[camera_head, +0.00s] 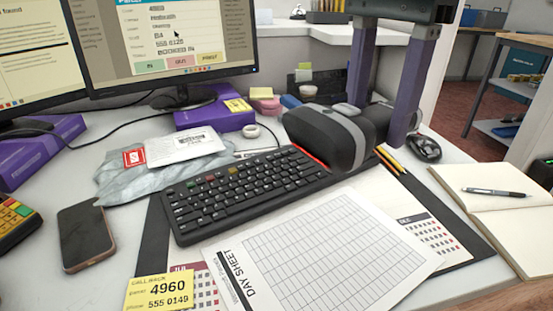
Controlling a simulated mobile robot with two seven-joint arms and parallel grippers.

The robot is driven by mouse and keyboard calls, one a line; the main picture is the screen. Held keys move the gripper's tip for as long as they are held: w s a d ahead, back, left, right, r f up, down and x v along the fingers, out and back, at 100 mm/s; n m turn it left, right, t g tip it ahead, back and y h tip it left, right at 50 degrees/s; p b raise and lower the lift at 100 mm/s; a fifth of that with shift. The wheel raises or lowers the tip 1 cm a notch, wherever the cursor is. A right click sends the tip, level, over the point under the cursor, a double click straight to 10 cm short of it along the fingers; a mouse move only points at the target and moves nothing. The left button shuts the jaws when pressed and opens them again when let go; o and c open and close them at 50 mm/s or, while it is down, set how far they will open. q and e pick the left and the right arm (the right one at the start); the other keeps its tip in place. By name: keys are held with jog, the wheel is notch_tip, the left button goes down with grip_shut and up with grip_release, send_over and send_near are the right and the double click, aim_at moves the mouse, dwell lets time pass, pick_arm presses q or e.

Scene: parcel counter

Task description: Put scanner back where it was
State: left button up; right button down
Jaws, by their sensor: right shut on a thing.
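The scanner (318,137) is a dark grey and black hand-held device with a rounded head. It lies beyond the right end of the keyboard and partly hides what is behind it. My right gripper (380,122) comes down from the top with two purple fingers. The fingers straddle the scanner's rear part and are shut on it. The scanner is at or just above the desk; I cannot tell if it touches. My left gripper is not in view.
The keyboard (245,190) and a day sheet (335,250) lie in front. A mouse (424,148) and open notebook (500,205) are at right. A phone (86,236), a grey parcel bag (128,182) and monitors (160,40) are at left and back.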

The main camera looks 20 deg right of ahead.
jog(key=b, duration=0.3)
send_over(344, 260)
notch_tip(344, 260, down, 15)
jog(key=shift+r, duration=0.15)
jog(key=shift+f+b, duration=0.35)
jog(key=shift+f, duration=1.95)
jog(key=shift+f, duration=0.15)
jog(key=shift+c, duration=1.4)
grip_release()
